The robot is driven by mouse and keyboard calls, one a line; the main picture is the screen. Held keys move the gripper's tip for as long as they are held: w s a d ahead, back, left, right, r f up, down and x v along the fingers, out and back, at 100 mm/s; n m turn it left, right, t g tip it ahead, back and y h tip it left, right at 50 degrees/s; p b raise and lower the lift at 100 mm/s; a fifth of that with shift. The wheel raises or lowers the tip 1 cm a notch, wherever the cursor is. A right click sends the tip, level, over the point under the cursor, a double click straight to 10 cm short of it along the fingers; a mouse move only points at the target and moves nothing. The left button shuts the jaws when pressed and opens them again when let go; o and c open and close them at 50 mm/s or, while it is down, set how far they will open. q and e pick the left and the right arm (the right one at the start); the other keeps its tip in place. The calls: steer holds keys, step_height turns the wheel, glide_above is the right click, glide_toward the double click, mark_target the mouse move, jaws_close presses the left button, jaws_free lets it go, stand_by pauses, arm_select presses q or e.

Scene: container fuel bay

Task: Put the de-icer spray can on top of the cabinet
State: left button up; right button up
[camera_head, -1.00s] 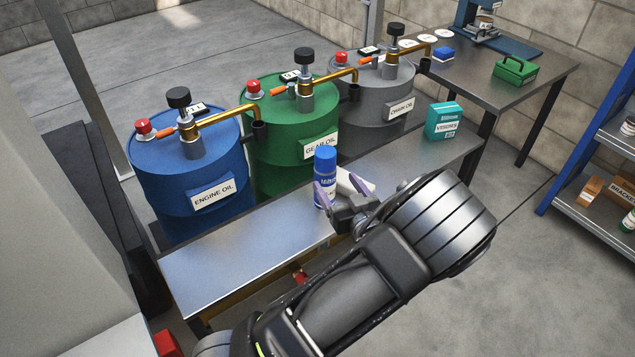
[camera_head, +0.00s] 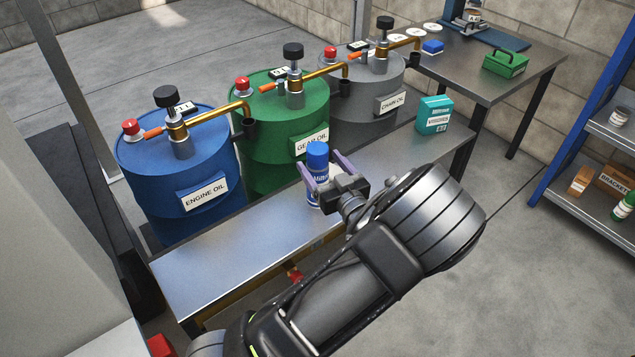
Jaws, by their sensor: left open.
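The de-icer spray can (camera_head: 318,158), blue and white with a blue cap, stands upright on the metal bench (camera_head: 220,262) in front of the drums. My left gripper (camera_head: 323,166) is open, with its purple fingers on either side of the can. I cannot tell whether the fingers touch it. The gripper hides part of the bench behind it. A large pale grey body (camera_head: 50,215) fills the left edge; I cannot tell whether it is the cabinet. My right gripper is not in view.
Blue (camera_head: 150,160), green (camera_head: 270,120) and grey (camera_head: 350,95) drums with pumps line the bench's far side. A teal box (camera_head: 433,115) stands at the bench's right end. A workbench (camera_head: 487,75) and blue-framed shelf (camera_head: 565,140) are at right. The bench's left part is clear.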

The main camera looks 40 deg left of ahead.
arm_select(q)
steer(key=shift+b+x, duration=0.65)
steer(key=shift+x, duration=2)
steer(key=shift+f, duration=0.1)
steer(key=shift+d, duration=0.1)
jaws_close()
